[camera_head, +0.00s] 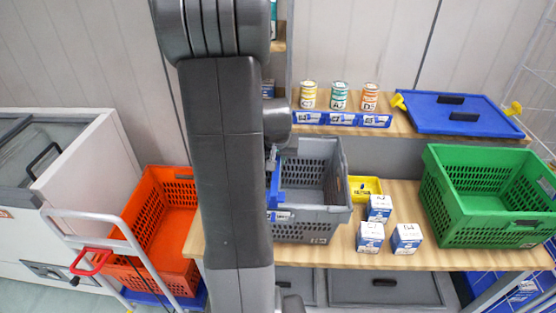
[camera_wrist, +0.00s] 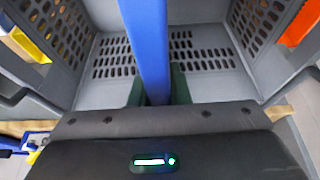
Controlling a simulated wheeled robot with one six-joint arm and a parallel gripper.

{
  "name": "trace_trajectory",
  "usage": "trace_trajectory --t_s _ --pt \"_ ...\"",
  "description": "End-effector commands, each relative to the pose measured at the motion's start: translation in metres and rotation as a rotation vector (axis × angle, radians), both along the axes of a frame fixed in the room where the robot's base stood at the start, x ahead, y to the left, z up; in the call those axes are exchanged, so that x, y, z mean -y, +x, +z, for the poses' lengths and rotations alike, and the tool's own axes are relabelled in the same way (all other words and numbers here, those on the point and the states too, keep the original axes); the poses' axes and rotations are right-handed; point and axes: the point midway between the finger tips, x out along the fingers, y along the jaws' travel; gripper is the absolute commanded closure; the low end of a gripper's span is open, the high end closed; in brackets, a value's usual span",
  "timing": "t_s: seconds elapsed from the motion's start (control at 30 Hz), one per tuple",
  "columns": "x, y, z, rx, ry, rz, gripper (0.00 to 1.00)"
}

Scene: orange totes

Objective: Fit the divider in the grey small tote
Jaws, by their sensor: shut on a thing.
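The grey small tote (camera_head: 315,214) stands on the wooden bench, its left part hidden behind my arm. The blue divider (camera_head: 274,190) shows as a narrow strip at the tote's left, beside my arm. In the wrist view the divider (camera_wrist: 146,45) runs upright through the middle of the picture, over the tote's slotted grey inside (camera_wrist: 215,85). My gripper (camera_wrist: 158,92) is shut on the divider, with a green finger on each side of it. I cannot tell whether the divider's lower edge touches the tote floor. My gripper is hidden by the arm in the head view.
A yellow bin (camera_head: 366,182) and blue-white boxes (camera_head: 370,239) stand close to the tote's right. A green crate (camera_head: 470,160) is farther right. An orange tote (camera_head: 155,225) is at left. Cans (camera_head: 340,96) and a blue lid (camera_head: 440,118) lie on the back shelf.

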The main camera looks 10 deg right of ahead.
Motion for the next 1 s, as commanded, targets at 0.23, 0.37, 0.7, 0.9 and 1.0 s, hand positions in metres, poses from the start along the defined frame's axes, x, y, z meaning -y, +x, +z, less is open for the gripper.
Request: trace_trajectory --t_s 0.23,0.37,0.7,0.9,1.0 --pt "0.000 0.000 -0.007 0.003 -0.001 0.000 1.00" --pt "0.000 0.000 -0.008 0.002 -0.001 0.000 1.00" --pt "0.000 0.000 -0.019 0.002 -0.001 0.000 1.00" --pt "0.000 0.000 -0.019 0.001 0.000 0.000 0.68" --pt "0.000 0.000 -0.019 0.001 0.000 0.000 0.62"
